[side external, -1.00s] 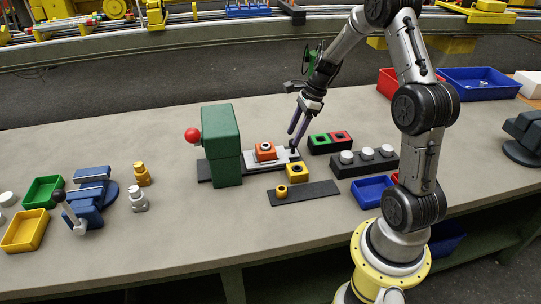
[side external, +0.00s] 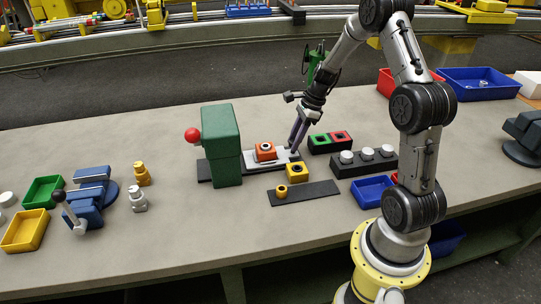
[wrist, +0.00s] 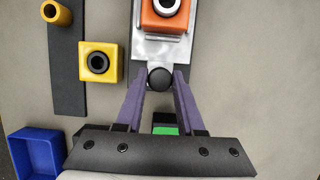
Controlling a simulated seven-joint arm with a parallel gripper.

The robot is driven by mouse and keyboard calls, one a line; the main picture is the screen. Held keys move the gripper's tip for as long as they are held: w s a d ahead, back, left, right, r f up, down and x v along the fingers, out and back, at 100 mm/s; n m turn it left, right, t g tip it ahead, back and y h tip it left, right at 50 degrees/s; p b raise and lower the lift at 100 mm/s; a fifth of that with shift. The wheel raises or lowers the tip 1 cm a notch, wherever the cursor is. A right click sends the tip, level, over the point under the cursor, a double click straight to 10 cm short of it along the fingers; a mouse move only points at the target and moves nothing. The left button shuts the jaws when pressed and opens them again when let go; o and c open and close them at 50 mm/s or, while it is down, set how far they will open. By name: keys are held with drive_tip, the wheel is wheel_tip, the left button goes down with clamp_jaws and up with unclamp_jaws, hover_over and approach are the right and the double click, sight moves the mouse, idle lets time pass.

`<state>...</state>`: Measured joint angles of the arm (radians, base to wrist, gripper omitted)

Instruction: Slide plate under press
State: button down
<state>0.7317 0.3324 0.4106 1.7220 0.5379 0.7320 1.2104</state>
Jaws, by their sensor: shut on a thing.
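The silver plate (side external: 281,157) lies on a dark track to the right of the green press (side external: 221,145), which has a red ball on its left side. An orange block (side external: 265,151) with a dark-centred ring sits on the plate. The plate (wrist: 149,50) and orange block (wrist: 166,14) also show at the top of the wrist view. A black round knob (wrist: 160,78) stands at the plate's near end in that view. My gripper (side external: 295,149) is shut on this knob, with a purple finger on each side. The plate's far end is out of the wrist view.
A green and red holder (side external: 330,142) and a black block with white knobs (side external: 363,163) are to the right. A blue tray (side external: 371,191) is nearby.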

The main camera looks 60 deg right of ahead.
hover_over(247, 159)
drive_tip(key=s+d, duration=0.1)
drive_tip(key=shift+s+d+r, duration=0.1)
drive_tip(key=shift+s, duration=0.05)
idle(1.6)
drive_tip(key=c, duration=0.6)
unclamp_jaws()
drive_tip(key=shift+c, duration=0.2)
wheel_tip(247, 159, up, 8)
drive_tip(key=shift+s, duration=0.1)
